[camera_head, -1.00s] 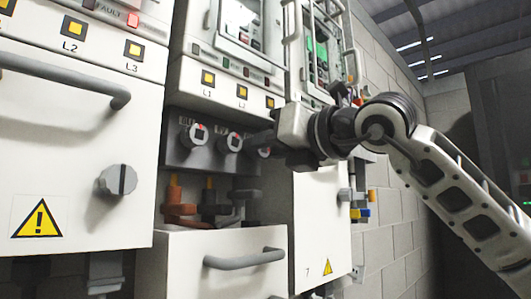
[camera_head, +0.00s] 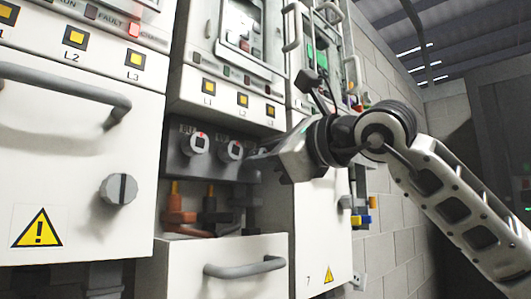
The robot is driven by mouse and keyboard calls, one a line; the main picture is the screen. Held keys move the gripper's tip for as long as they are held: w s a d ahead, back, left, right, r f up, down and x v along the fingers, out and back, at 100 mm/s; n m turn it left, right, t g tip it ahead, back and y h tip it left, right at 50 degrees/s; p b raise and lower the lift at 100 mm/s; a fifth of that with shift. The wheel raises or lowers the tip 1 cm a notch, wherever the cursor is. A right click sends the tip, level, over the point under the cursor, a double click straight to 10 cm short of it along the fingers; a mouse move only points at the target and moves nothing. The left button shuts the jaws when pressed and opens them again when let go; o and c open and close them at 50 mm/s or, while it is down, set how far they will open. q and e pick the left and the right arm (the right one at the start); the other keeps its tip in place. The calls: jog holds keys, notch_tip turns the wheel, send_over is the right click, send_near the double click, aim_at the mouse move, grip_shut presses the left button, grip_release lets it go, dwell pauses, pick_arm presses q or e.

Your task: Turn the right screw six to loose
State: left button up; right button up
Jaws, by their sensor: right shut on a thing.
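A dark grey panel in the middle cabinet carries a row of round screws with light faces and red marks. The left screw (camera_head: 199,143) and the middle screw (camera_head: 235,151) show clearly. The right screw of the row is hidden behind my right gripper (camera_head: 257,160). This gripper comes in from the right, is rolled over at a tilt, and is shut at the right screw's place. Its fingertips are hard to make out against the dark panel. My left gripper is out of view.
Below the panel are orange and dark terminals (camera_head: 180,216) and an open drawer front with a grey handle (camera_head: 246,267). A left cabinet door has a bar handle (camera_head: 70,82) and a round slotted knob (camera_head: 119,189). A block wall (camera_head: 395,215) stands at the right.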

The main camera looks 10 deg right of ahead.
pick_arm(q)
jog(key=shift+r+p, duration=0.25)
jog(key=shift+p, duration=0.35)
pick_arm(e)
jog(key=shift+n, duration=3.6)
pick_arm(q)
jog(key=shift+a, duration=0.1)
pick_arm(e)
jog(key=shift+a, duration=0.1)
jog(key=o, duration=1)
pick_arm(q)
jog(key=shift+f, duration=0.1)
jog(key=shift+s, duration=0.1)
pick_arm(e)
jog(key=shift+s, duration=0.1)
